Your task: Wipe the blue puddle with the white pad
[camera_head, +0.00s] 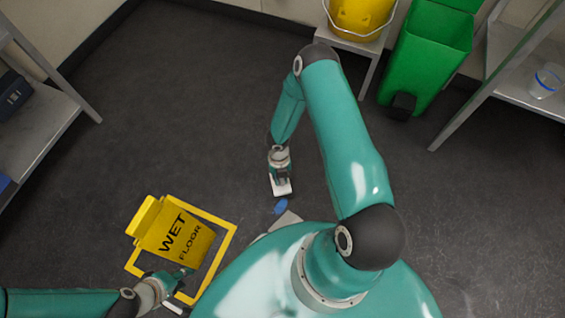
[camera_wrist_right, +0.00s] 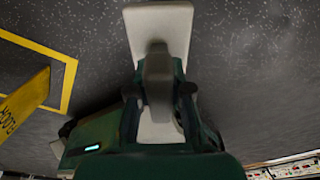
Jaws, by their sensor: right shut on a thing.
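The blue puddle (camera_head: 281,206) is a small patch on the dark floor, just in front of my body in the head view. My right gripper (camera_head: 281,174) is shut on the white pad (camera_head: 281,188), a little beyond the puddle. In the right wrist view, the pale pad (camera_wrist_right: 158,22) extends past the fingers of my right gripper (camera_wrist_right: 160,95), which grip its upright handle. I cannot tell whether the pad touches the floor. The puddle does not show in the wrist view. My left gripper (camera_head: 184,278) is beside the yellow sign; its jaws are unclear.
A yellow "WET FLOOR" sign (camera_head: 180,235) stands left of the puddle. A yellow bucket (camera_head: 358,14) on a small stand and a green bin (camera_head: 425,55) are at the back. Shelves flank both sides. The floor between is clear.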

